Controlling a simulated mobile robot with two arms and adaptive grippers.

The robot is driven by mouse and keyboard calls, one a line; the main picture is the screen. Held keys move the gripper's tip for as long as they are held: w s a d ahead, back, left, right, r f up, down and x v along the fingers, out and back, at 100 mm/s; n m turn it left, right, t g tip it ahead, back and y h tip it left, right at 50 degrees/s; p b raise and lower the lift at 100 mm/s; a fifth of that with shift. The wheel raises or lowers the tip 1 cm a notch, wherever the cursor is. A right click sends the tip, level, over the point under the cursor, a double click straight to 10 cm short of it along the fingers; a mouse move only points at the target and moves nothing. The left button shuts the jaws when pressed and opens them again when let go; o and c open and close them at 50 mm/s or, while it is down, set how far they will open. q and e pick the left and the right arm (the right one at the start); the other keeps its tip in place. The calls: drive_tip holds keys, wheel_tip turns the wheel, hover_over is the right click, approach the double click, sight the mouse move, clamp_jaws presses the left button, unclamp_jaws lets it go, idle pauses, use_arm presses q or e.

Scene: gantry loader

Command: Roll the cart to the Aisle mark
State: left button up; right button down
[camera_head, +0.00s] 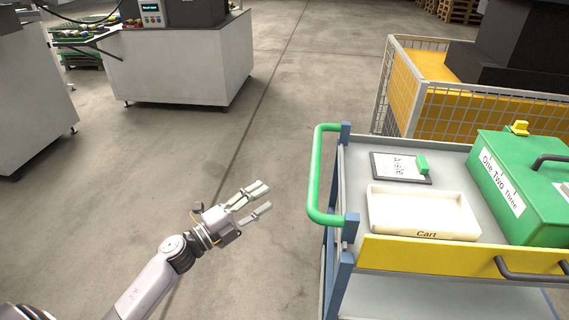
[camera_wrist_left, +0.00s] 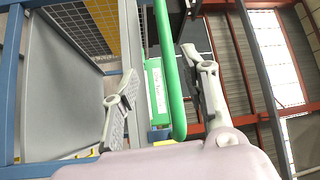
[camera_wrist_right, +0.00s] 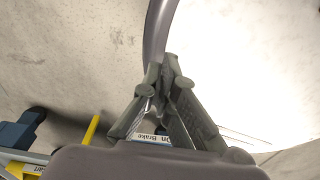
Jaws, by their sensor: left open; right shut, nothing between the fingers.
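In the left wrist view the green handle (camera_wrist_left: 168,60) appears between the two spread fingers. My right gripper (camera_wrist_right: 166,75) is shut and shows only in the right wrist view. A brake label (camera_wrist_right: 153,138) shows behind its fingers. I see no Aisle mark on the floor.
On the cart are a white tray (camera_head: 380,212), a green case (camera_head: 520,170) and a dark-framed card (camera_head: 390,168). A white machine cabinet (camera_head: 180,70) stands at back left. The floor between is clear.

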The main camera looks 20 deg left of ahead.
use_arm(q)
drive_tip(key=r, duration=0.1)
drive_tip(key=p, duration=0.1)
approach(315, 164)
drive_tip(key=shift+m, duration=0.3)
drive_tip(key=x, duration=0.3)
drive_tip(key=f+p+x, duration=0.1)
drive_tip(key=x, duration=0.3)
drive_tip(key=a+x, duration=0.1)
drive_tip(key=x, duration=0.3)
drive_tip(key=shift+w+f, duration=0.25)
drive_tip(key=shift+w, duration=0.15)
drive_tip(key=shift+d, duration=0.1)
use_arm(e)
drive_tip(key=shift+w+d+r, duration=0.15)
drive_tip(key=shift+r, duration=0.35)
drive_tip(key=shift+w+d+r, duration=0.1)
drive_tip(key=shift+r, duration=0.4)
drive_tip(key=shift+d, duration=0.1)
use_arm(q)
drive_tip(key=shift+c, duration=0.5)
use_arm(e)
drive_tip(key=shift+d, duration=0.1)
use_arm(q)
drive_tip(key=shift+c, duration=1.2)
clamp_jaws()
use_arm(e)
drive_tip(key=shift+d, duration=0.2)
